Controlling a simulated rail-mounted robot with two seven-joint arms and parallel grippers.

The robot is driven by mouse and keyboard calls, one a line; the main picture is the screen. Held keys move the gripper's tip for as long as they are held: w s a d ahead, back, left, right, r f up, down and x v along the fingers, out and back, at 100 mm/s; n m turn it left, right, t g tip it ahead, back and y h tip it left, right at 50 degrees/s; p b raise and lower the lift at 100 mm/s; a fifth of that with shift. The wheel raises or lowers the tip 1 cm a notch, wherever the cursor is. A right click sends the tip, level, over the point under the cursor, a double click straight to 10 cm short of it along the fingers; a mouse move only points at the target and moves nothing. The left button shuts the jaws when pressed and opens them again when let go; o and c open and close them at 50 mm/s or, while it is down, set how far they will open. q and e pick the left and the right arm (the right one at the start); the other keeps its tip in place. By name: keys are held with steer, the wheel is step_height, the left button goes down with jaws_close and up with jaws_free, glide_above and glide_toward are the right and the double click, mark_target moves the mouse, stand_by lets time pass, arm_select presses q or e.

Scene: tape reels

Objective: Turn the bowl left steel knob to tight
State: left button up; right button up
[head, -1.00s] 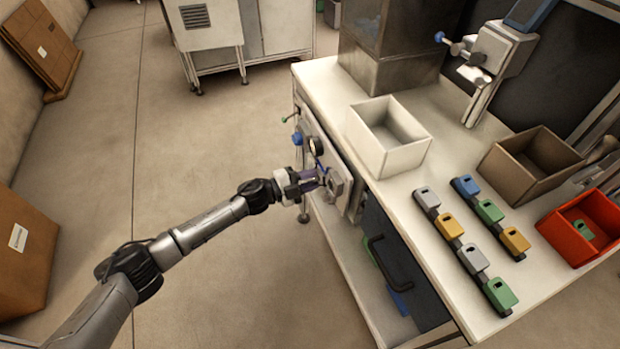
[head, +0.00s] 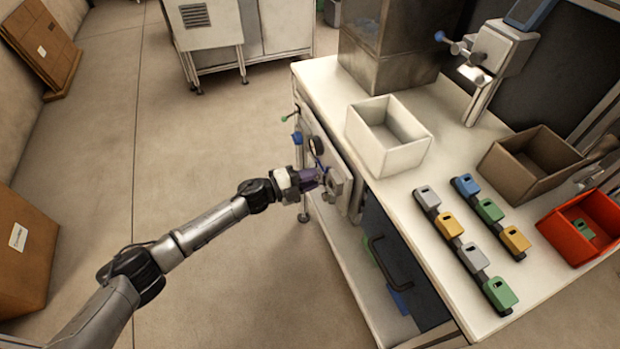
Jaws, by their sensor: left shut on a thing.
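My left gripper (head: 312,178) reaches in from the left to the panel (head: 345,165) on the bench's left side. It is shut on a small knob there, which its fingers mostly hide. A grey steel block (head: 337,187) sits on the panel just right of the fingertips. A dark round knob or gauge (head: 316,146) and a blue knob (head: 297,137) are on the same panel, further back. I cannot tell how far the held knob is turned. My right gripper is not in view.
A white bin (head: 388,137), a brown bin (head: 529,170) and a red bin (head: 584,226) stand on the white bench (head: 400,190). Two rows of coloured blocks (head: 465,243) lie between them and the front edge. The floor (head: 215,120) left of the bench is clear.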

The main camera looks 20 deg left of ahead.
arm_select(q)
steer(key=o, duration=0.9)
steer(key=shift+o, duration=0.2)
steer(key=shift+a, duration=0.1)
steer(key=p+v, duration=0.3)
steer(key=v, duration=1)
steer(key=shift+s+a+p, duration=0.25)
steer(key=shift+s+p, duration=0.05)
